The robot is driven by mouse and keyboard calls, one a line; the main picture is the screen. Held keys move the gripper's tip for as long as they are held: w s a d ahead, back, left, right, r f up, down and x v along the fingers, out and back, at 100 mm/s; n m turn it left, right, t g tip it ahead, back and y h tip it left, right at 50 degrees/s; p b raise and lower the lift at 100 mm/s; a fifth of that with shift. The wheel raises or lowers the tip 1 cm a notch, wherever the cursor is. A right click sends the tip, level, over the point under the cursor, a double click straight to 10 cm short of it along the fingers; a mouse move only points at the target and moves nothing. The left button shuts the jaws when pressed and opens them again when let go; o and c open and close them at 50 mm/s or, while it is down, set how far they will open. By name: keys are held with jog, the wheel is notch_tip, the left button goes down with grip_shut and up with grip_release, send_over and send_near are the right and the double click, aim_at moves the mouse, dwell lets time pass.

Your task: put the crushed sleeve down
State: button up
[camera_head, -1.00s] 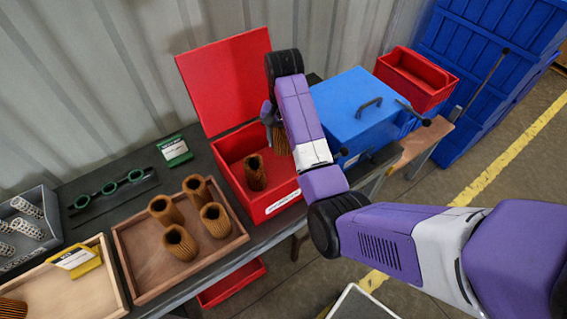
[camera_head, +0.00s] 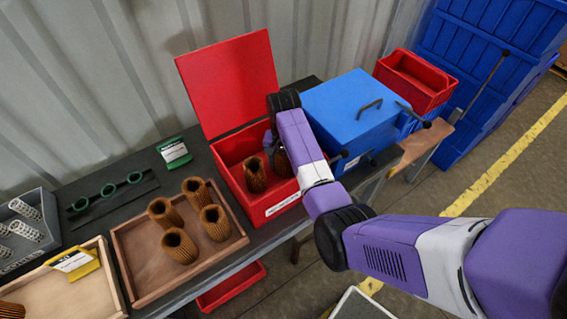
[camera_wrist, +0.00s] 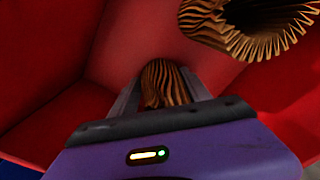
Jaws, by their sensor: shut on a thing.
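My gripper (camera_wrist: 162,95) is shut on a brown pleated sleeve (camera_wrist: 165,80), seen in the wrist view between the two fingers. In the head view the held sleeve (camera_head: 283,163) shows partly behind my wrist, inside the open red box (camera_head: 233,187). Its lower end is hidden, so I cannot tell whether it touches the floor of the box. Another brown pleated sleeve (camera_head: 255,176) stands in the same box just left of the held one; it also shows at the top right of the wrist view (camera_wrist: 250,22). The two are apart.
The red lid (camera_head: 228,82) stands open behind the box. A blue box (camera_head: 358,110) with a handle is close on the right. A wooden tray (camera_head: 130,238) with several brown sleeves is on the left. A green-and-white card (camera_head: 174,153) lies behind it.

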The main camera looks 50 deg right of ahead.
jog(key=shift+f, duration=0.15)
jog(key=o, duration=1.3)
jog(key=shift+o, duration=0.2)
notch_tip(320, 180, up, 12)
jog(key=p, duration=0.1)
jog(key=shift+r+p, duration=0.2)
jog(key=shift+p, duration=0.2)
